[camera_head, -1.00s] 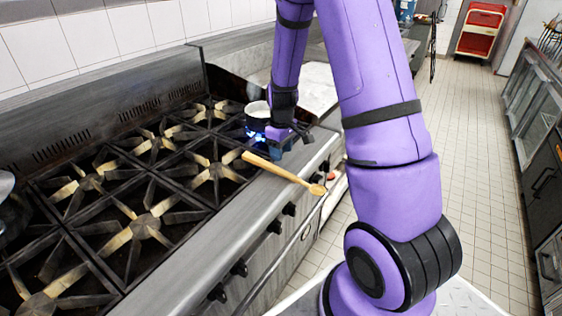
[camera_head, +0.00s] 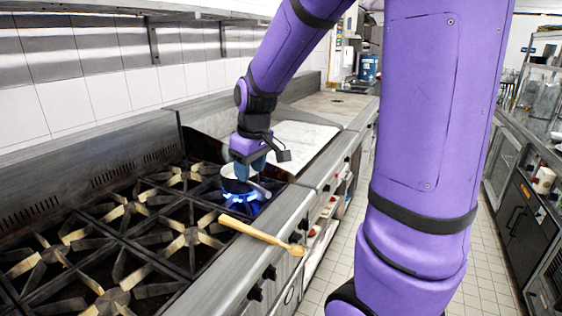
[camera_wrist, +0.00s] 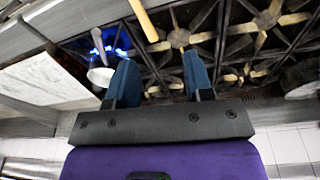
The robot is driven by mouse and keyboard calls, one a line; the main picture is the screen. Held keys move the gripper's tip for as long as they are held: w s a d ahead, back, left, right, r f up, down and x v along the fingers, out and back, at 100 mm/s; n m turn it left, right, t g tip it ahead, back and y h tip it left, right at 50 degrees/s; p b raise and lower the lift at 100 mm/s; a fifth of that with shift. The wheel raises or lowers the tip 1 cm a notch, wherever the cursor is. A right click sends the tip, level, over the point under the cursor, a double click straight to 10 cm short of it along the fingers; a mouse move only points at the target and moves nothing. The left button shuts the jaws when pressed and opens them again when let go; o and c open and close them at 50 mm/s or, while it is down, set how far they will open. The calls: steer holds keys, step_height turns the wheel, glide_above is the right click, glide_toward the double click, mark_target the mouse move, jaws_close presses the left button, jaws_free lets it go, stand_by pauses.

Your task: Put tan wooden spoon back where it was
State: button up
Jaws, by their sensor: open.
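The tan wooden spoon (camera_head: 262,235) lies across the stove's steel front ledge, its handle toward the burners and its bowl end over the front edge. Its handle end also shows at the top of the wrist view (camera_wrist: 143,18). My gripper (camera_head: 256,166) is near the small pot (camera_head: 234,185), away from the spoon and toward the back of the stove. In the wrist view the two blue fingers of my gripper (camera_wrist: 161,82) are wide apart with nothing between them. The fingers partly hide the pot in the head view.
The pot stands on a burner with a lit blue flame (camera_head: 236,198). Black grates (camera_head: 120,235) with several unlit burners fill the stove left of the spoon. A pale flat surface (camera_head: 305,145) lies beyond the pot. The tiled floor (camera_head: 335,262) at right is clear.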

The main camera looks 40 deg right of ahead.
steer(key=s+a+r+m+t, duration=0.1)
steer(key=s+a+r, duration=0.2)
steer(key=s, duration=0.6)
steer(key=s+a+r+m+t, duration=0.1)
steer(key=s+a+r+t, duration=0.1)
steer(key=s+a+r, duration=0.2)
steer(key=s+r, duration=0.3)
steer(key=s, duration=0.3)
steer(key=shift+s+r+m, duration=0.15)
steer(key=shift+r+m, duration=0.15)
steer(key=shift+r, duration=0.1)
steer(key=shift+a, duration=0.1)
